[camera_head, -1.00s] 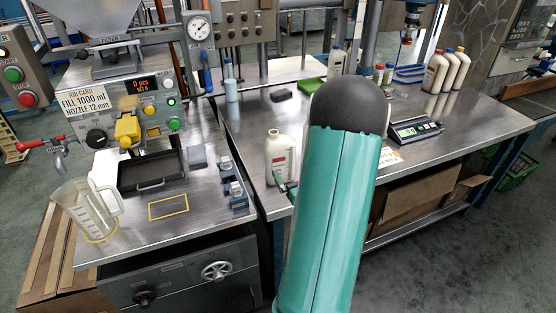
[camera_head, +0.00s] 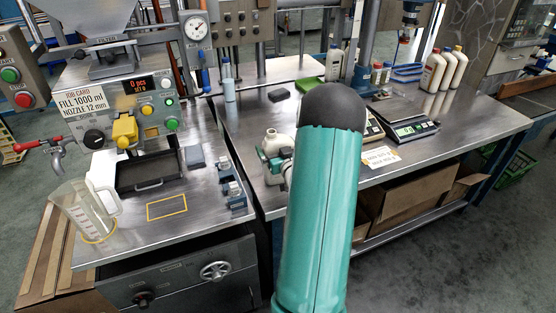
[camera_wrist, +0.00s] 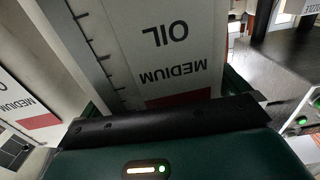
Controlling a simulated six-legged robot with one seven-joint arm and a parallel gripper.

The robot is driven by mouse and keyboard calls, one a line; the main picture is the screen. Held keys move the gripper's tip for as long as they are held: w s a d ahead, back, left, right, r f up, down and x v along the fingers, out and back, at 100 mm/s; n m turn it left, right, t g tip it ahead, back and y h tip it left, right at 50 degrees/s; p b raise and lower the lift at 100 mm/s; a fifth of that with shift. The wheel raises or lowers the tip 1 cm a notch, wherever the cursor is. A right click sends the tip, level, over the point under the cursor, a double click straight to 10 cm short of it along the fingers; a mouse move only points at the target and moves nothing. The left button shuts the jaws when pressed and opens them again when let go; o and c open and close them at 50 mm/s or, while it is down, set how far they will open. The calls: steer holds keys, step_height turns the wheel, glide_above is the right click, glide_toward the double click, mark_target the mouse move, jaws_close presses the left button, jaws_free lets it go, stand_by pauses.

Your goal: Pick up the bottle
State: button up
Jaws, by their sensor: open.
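The white bottle (camera_head: 277,140) stands upright on the steel workbench, left of my arm in the head view. Its neck and shoulder show, and its lower body is mostly hidden behind my gripper (camera_head: 270,165). In the wrist view a white bottle face (camera_wrist: 185,25) fills the upper middle, very close, with the label words MEDIUM OIL upside down and a red band. My gripper is open and at the bottle's body. I cannot tell whether its fingers touch the bottle. Another MEDIUM label (camera_wrist: 15,95) shows at the left of the wrist view.
A filling machine (camera_head: 125,105) with a clear jug (camera_head: 82,210) stands on the left bench. A digital scale (camera_head: 412,130) sits right of my arm. Several cream bottles (camera_head: 443,70) stand at the back right. A dark block (camera_head: 279,95) lies behind the bottle.

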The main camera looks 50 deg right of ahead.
steer(key=c, duration=0.7)
steer(key=shift+o, duration=0.2)
